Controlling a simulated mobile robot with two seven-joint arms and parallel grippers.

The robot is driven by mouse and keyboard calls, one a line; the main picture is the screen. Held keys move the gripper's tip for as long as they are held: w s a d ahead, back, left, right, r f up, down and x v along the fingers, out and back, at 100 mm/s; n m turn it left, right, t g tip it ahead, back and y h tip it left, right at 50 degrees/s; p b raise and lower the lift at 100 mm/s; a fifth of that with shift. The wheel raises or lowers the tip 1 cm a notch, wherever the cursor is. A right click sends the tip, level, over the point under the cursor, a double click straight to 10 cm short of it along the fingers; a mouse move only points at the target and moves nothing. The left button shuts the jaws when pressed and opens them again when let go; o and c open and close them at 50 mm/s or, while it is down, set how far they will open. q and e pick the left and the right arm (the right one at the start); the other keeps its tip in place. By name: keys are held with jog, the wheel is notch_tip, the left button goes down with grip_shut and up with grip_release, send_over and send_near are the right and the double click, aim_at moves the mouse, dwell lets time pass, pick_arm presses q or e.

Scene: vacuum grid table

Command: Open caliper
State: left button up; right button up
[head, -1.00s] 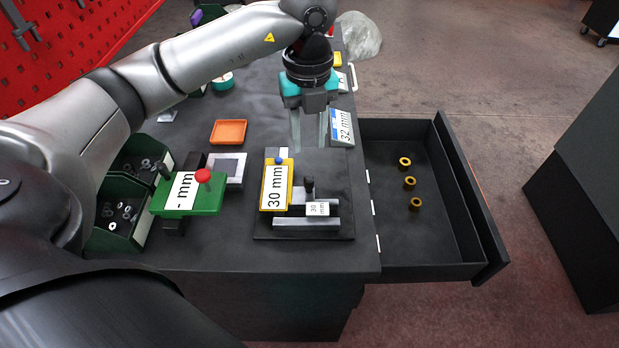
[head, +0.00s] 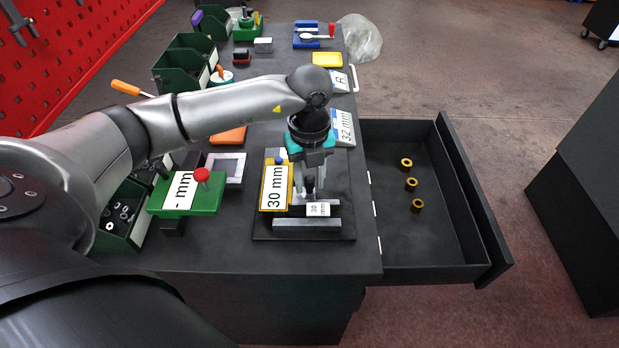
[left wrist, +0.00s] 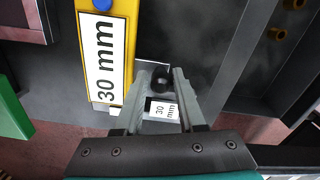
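The caliper fixture stands on a dark base plate (head: 262,225) at the front right of the table. It has a light grey front bar (head: 306,225), a second grey bar behind it, a small "30 mm" tag (head: 318,209) and an upright dark knob (left wrist: 160,78). A yellow "30 mm" sign (head: 276,187) with a blue button is beside it. My left gripper (head: 308,188) points down over the fixture. Its two fingers are apart, one on each side of the knob; contact cannot be told. The gripper hides part of the rear bar. My right gripper is out of view.
A green stand (head: 187,195) with a "- mm" sign and red button is to the left. An open drawer (head: 440,255) with several brass rings (head: 411,184) juts out at right. Green bins (head: 115,215) stand at far left.

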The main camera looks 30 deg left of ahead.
pick_arm(q)
grip_shut()
jog(key=shift+r, duration=0.1)
dwell(1.2)
